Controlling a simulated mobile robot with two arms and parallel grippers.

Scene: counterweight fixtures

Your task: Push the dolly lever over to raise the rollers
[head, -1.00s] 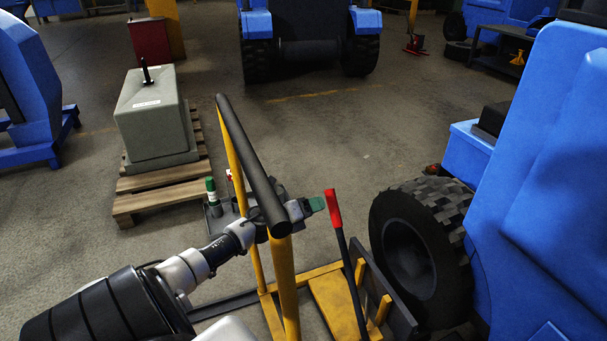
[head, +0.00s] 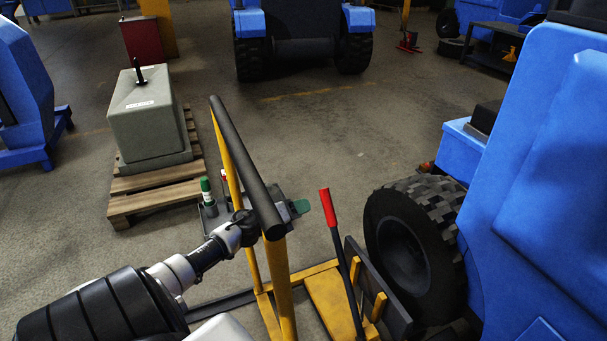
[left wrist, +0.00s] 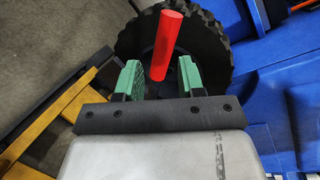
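The dolly lever is a dark rod with a red grip (head: 327,207). It rises from the yellow dolly frame (head: 330,302), its top leaning left in the head view. My left gripper (head: 301,207) has green fingers and is just left of the red grip, with a small gap. In the left wrist view my left gripper (left wrist: 159,80) is open and empty. The red grip (left wrist: 172,40) shows ahead, its lower end appearing between the fingertips. The rollers cannot be made out. My right gripper is not in view.
The dolly's black-topped handlebar (head: 247,165) crosses in front of my left arm. A big black tyre (head: 405,250) of the blue vehicle (head: 530,190) stands right of the lever. A grey counterweight (head: 150,120) sits on a wooden pallet (head: 125,205) at the left.

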